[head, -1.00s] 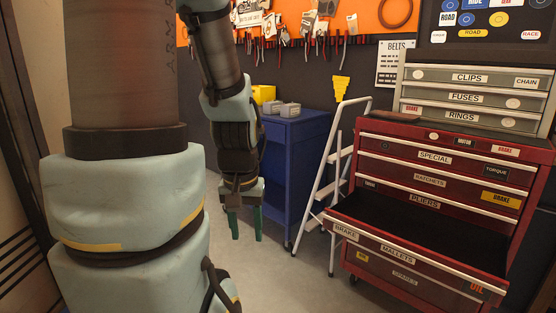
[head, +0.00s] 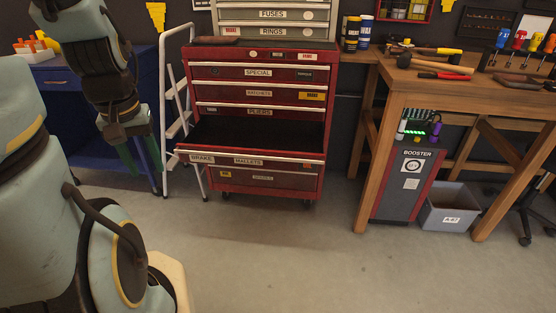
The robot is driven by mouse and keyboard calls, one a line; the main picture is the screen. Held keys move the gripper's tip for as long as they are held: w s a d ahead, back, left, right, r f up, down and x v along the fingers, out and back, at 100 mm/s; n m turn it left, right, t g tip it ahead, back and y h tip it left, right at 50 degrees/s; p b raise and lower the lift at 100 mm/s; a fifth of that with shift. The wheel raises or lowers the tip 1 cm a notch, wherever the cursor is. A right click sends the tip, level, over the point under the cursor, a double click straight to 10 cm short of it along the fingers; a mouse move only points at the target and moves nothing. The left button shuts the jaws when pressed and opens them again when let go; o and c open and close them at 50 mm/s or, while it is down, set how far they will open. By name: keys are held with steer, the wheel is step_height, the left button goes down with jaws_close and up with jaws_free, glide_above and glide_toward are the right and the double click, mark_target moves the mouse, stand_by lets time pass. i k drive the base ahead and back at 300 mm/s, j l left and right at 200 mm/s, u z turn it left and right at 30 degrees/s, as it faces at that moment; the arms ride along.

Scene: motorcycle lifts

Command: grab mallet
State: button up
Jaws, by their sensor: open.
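Several hand tools lie on the wooden workbench at the right of the head view. One, with a dark head and a long light wooden handle (head: 440,66), looks like a mallet or hammer; I cannot tell which. A yellow and black tool (head: 436,51) lies behind it and a red-handled tool (head: 445,76) in front. An open drawer labelled "MALLETS" (head: 248,161) in the red tool chest shows a dark interior with no mallet visible. My gripper (head: 139,157), with green fingers, hangs open and empty at the left, far from the bench tools.
The red tool chest (head: 260,104) stands mid-view with its drawer jutting out. A white stepladder (head: 178,125) and a blue cabinet (head: 65,97) are left of it. The workbench (head: 395,100) is at right, with a booster unit (head: 405,185) and grey bin (head: 450,208) below. The front floor is clear.

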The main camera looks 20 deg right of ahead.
mark_target(405, 58)
steer(key=z, duration=1)
